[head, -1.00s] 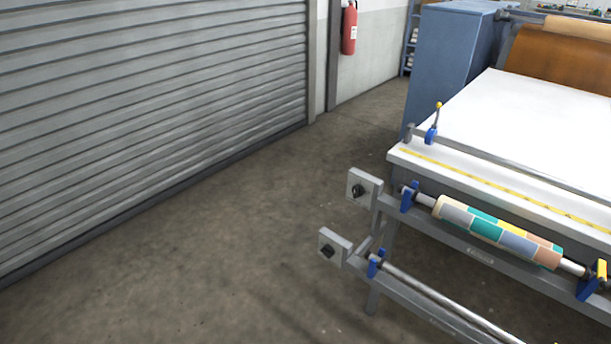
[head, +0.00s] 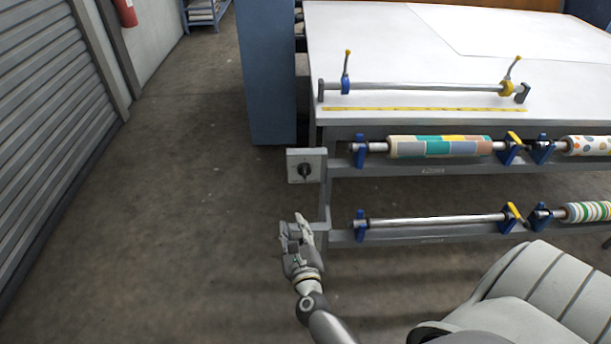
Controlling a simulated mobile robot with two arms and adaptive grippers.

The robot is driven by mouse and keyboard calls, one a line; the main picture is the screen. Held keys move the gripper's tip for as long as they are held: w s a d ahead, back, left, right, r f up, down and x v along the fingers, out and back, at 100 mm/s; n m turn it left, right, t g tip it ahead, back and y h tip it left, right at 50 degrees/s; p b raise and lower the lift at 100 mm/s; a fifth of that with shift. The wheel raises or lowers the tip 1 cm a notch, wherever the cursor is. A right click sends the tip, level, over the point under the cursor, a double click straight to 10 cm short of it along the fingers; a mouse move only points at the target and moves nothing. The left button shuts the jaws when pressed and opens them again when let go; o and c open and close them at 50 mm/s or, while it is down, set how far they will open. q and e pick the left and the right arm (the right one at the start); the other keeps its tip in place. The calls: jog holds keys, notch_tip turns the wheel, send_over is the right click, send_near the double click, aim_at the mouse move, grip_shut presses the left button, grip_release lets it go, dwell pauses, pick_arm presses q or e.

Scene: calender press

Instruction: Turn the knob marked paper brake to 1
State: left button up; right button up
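The upper knob (head: 304,171) is black and sits on a light grey square plate (head: 293,158) at the left end of the press's upper rail. A lower knob plate shows only in part behind my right gripper (head: 296,223), at the left end of the lower rail; its knob is hidden. My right gripper points away from me, its fingers spread with nothing seen between them. It is below the upper knob; whether it touches the lower plate I cannot tell. No marking by the knobs is readable. My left gripper is not in view.
The press's white table (head: 400,60) has a bar with two upright levers on it. Patterned rolls (head: 440,146) and a bare metal shaft (head: 435,220) sit in blue and yellow holders. A blue cabinet (head: 267,75) stands behind. Floor (head: 180,220) is clear at left.

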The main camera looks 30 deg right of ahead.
aim_at(304, 172)
jog(key=d+r+m+h, duration=0.3)
jog(key=d+r+m, duration=0.1)
jog(key=r+m, duration=0.3)
jog(key=x, duration=0.9)
jog(key=shift+w+f, duration=0.2)
jog(key=shift+f, duration=0.15)
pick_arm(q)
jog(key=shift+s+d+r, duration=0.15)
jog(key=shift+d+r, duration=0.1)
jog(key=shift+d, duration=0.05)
pick_arm(e)
jog(key=shift+w+d, duration=0.3)
jog(key=shift+w, duration=0.3)
jog(key=shift+c, duration=0.3)
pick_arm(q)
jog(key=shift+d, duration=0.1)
pick_arm(e)
grip_shut()
